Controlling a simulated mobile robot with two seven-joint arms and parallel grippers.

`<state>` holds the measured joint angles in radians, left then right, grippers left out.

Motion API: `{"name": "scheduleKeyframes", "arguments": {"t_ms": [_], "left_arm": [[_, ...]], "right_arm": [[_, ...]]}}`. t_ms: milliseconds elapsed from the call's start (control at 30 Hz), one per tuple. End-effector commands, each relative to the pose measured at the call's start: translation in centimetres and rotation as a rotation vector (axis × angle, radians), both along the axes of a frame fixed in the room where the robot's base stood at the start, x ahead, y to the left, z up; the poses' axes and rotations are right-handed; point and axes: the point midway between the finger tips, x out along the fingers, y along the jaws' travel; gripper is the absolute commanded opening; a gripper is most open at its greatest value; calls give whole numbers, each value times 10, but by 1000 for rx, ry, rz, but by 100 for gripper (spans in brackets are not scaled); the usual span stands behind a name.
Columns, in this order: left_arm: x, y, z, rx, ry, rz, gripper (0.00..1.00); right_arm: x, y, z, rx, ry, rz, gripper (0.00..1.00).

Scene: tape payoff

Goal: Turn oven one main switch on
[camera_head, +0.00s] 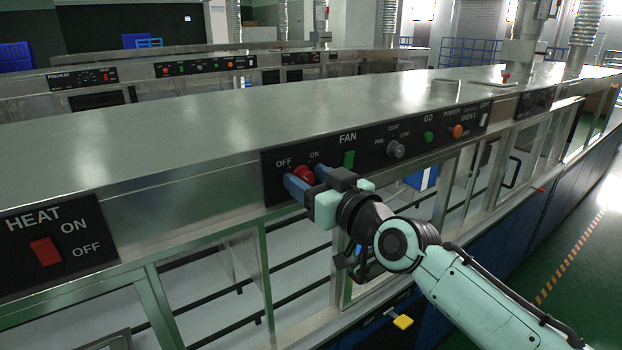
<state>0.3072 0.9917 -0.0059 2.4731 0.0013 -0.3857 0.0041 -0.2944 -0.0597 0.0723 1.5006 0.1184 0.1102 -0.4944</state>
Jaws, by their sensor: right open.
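The oven's black control panel (375,158) is on the front face of the long metal housing. A red rotary switch (303,174) sits at its left end, between the OFF and ON labels. My right gripper (294,178) is at this switch, with its blue fingers open on either side of the red knob. Whether the fingers touch the knob I cannot tell. The gripper partly hides the knob, and its exact turn is hard to read. My left gripper is not in view.
To the right on the panel are a green FAN switch (349,159), a grey knob (395,149), a green GO button (428,137) and an orange button (456,131). A separate HEAT panel with a red switch (46,251) is at left. Glass doors lie below.

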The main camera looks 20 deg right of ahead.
Motion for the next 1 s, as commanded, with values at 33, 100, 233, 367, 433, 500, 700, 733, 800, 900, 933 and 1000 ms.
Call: {"name": "scheduleKeyframes", "arguments": {"t_ms": [33, 100, 233, 367, 433, 500, 700, 733, 800, 900, 933, 1000], "left_arm": [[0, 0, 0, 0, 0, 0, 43], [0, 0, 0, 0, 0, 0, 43], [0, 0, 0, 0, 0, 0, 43], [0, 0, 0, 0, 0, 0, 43], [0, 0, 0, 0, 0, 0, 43], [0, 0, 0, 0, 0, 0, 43], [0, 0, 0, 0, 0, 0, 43], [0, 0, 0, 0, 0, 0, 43], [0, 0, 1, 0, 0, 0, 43], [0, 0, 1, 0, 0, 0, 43], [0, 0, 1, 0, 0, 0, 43], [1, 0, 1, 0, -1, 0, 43]], "right_arm": [[0, 0, 0, 0, 0, 0, 51], [0, 0, 0, 0, 0, 0, 28], [0, 0, 0, 0, 0, 0, 6], [0, 0, 0, 0, 0, 0, 5], [0, 0, 0, 0, -1, 0, 5], [0, 0, 0, 2, 0, 0, 5], [0, -1, 0, 40, 13, -1, 5], [0, -1, 0, 51, 17, -1, 5], [0, -1, 0, 84, 29, -1, 5], [0, -1, 1, 144, 51, -1, 5], [0, -1, 1, 167, 59, -1, 5], [0, -1, 1, 222, 78, -1, 5]]}}
